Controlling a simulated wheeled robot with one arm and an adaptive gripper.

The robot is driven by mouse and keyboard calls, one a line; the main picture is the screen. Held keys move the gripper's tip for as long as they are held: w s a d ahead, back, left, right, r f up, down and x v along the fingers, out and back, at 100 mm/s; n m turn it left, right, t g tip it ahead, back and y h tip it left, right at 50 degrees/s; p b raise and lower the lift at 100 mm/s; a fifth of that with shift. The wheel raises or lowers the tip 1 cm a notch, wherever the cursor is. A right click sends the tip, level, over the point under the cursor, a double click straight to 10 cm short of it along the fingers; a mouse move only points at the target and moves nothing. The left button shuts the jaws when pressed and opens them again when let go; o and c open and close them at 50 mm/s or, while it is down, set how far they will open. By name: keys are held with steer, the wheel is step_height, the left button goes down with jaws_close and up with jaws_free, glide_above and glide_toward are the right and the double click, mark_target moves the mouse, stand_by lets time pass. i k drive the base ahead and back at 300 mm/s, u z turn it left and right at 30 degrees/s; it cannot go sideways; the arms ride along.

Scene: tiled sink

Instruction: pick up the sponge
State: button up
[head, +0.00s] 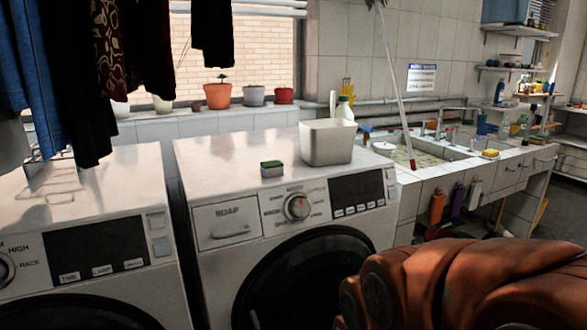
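A small block with a green top and a paler lower side, which looks like a sponge (271,169), lies on top of the right washing machine (225,150), near its front edge. A small yellow block (490,154), which may also be a sponge, lies on the tiled sink counter (520,160) at the right. My orange arm fills the lower right corner. My gripper's fingers are not visible, so I cannot see their state or where they are.
Another washing machine (90,205) is at the left, below hanging clothes (95,70). A pole (396,85) leans in the sink (425,157). The machine top left of the block is clear.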

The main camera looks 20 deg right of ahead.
mark_target(270, 169)
steer(key=z, duration=0.25)
steer(key=k, duration=0.35)
steer(key=u, duration=1.35)
steer(key=i, duration=1.15)
steer(key=z, duration=0.7)
